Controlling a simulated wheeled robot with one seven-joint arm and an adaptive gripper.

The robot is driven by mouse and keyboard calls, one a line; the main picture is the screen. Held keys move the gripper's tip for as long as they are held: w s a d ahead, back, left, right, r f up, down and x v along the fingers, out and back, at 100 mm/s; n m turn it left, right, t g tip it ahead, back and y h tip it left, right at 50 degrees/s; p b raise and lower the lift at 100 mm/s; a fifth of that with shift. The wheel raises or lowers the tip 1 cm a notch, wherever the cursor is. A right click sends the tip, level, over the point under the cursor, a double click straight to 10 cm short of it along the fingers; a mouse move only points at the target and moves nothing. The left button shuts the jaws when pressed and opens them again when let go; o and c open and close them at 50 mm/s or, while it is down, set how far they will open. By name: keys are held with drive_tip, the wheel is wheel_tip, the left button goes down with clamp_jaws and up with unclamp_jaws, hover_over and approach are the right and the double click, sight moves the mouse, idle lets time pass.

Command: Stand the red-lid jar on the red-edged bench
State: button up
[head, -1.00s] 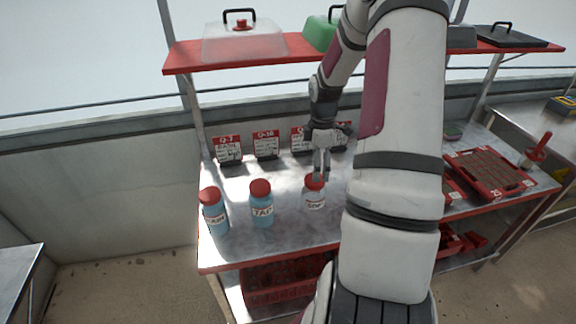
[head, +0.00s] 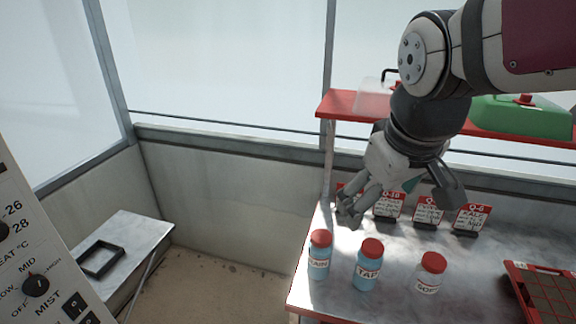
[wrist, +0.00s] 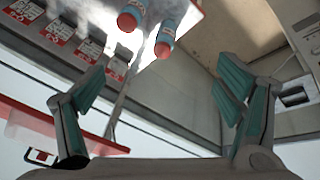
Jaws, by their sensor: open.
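Three containers with red lids stand upright along the front of the red-edged metal bench (head: 400,303) in the head view. They are a blue bottle marked RAIN (head: 319,258), a blue bottle marked TAP (head: 367,268) and a whitish, clear jar (head: 428,275), its label hard to read. My gripper (head: 402,200) is open and empty, above the bench's left part and behind the bottles, apart from all three. In the wrist view its spread fingers (wrist: 165,88) hold nothing. Two red-lidded blue bottles (wrist: 169,35) show at the top there.
Several red-topped label cards (head: 428,211) stand along the bench's back. A red shelf (head: 345,104) with covers is above it. A red tray (head: 520,285) is at right. A small side table (head: 140,236) and a control panel (head: 30,260) are at left.

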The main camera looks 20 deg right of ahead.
drive_tip(key=s+a+r+m+t+y, duration=0.1)
drive_tip(key=s+a, duration=0.4)
drive_tip(key=s, duration=0.1)
drive_tip(key=shift+m, duration=0.4)
